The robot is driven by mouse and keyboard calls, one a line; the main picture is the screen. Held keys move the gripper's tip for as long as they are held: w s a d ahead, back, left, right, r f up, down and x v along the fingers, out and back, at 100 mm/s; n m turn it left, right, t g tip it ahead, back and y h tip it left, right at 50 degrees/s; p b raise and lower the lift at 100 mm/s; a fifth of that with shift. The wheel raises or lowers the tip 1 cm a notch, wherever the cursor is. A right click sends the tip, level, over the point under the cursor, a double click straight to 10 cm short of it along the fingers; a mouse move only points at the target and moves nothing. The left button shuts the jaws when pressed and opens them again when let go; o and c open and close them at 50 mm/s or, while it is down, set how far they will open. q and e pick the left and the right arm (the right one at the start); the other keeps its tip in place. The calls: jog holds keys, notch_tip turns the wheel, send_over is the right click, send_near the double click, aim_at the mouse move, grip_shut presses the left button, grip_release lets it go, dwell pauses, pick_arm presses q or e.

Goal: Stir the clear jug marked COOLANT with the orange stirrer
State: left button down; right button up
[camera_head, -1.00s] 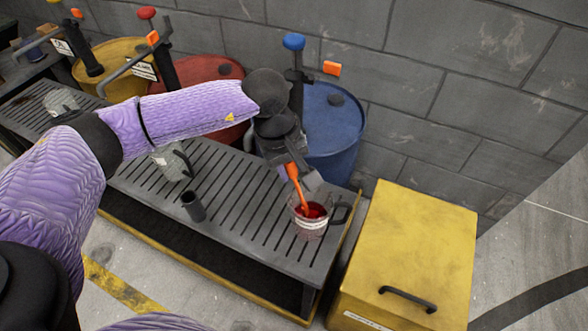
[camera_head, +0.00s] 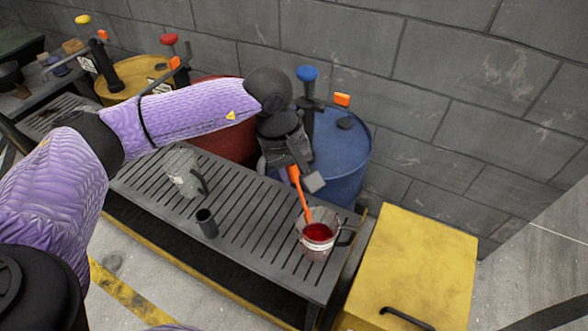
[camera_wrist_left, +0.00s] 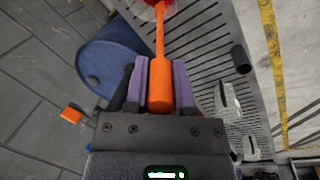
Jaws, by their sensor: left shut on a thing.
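The clear jug (camera_head: 318,249) holds red liquid and stands upright at the right end of the slatted bench (camera_head: 258,265). Its pale label band is too small to read. My left gripper (camera_head: 300,180) is shut on the handle of the orange stirrer (camera_head: 303,202), above and behind the jug. The stirrer slants down, its lower end at the back of the jug's mouth; I cannot tell whether it touches the liquid. The wrist view shows the stirrer (camera_wrist_left: 160,50) between the fingers, its far end overlapping the jug (camera_wrist_left: 148,3). My right gripper is out of view.
An empty dark cup (camera_head: 206,223) and another clear jug (camera_head: 183,170) stand left on the bench. Blue (camera_head: 342,155), red (camera_head: 222,120) and yellow (camera_head: 130,80) drums with pumps stand behind, before a block wall. A yellow box (camera_head: 415,265) is close at the right.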

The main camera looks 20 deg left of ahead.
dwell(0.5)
pick_arm(q)
notch_tip(320, 180, up, 5)
jog(key=p, duration=0.3)
jog(key=shift+r, duration=0.1)
jog(key=shift+a, duration=0.1)
